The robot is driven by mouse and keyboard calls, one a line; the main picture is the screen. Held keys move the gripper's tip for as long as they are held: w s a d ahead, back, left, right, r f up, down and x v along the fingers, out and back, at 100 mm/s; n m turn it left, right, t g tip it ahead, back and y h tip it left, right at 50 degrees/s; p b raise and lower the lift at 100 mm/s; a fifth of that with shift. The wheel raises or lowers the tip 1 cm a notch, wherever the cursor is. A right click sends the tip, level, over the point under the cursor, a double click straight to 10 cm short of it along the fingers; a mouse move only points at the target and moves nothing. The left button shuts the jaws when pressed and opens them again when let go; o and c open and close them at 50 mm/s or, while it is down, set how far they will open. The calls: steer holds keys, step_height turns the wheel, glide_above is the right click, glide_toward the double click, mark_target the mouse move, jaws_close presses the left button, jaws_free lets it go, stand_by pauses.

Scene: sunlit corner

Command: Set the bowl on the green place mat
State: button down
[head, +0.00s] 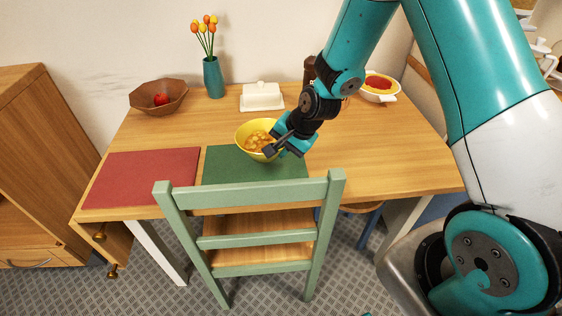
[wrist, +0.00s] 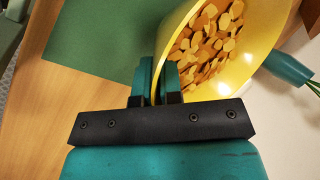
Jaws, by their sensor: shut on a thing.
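The yellow bowl (head: 244,130) holds orange-yellow pieces of food. In the head view it overlaps the back part of the green place mat (head: 225,172); whether it touches the mat or hangs just above it, I cannot tell. My gripper (head: 276,147) is at the bowl's right front side, shut on its rim. In the wrist view the fingers (wrist: 160,88) pinch the yellow wall of the bowl (wrist: 246,72), and the green mat (wrist: 100,42) lies to the left of it. The bowl looks roughly level.
A red mat (head: 140,178) lies left of the green one. Behind stand a brown bowl (head: 172,95) with a red fruit, a teal vase (head: 214,78) of tulips and a white butter dish (head: 262,98). A white bowl (head: 389,97) is back right. A green chair (head: 255,240) stands in front.

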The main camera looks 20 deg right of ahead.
step_height(320, 180, down, 5)
steer(key=shift+r, duration=0.1)
stand_by(0.3)
steer(key=c, duration=1.3)
jaws_free()
steer(key=v, duration=1.1)
steer(key=s+a+r+n+g+y, duration=0.1)
steer(key=s+a+r+n+g, duration=0.1)
steer(key=s+a+r+n, duration=0.95)
steer(key=s+r+n, duration=0.2)
steer(key=s, duration=0.1)
steer(key=s+r+n+g, duration=0.1)
steer(key=s+r+n, duration=0.1)
steer(key=s, duration=0.2)
steer(key=s+r+n+g, duration=0.1)
steer(key=s+r+n, duration=0.1)
steer(key=s, duration=0.1)
steer(key=shift+s+d+r, duration=0.25)
steer(key=shift+s+r, duration=0.05)
steer(key=shift+r, duration=0.05)
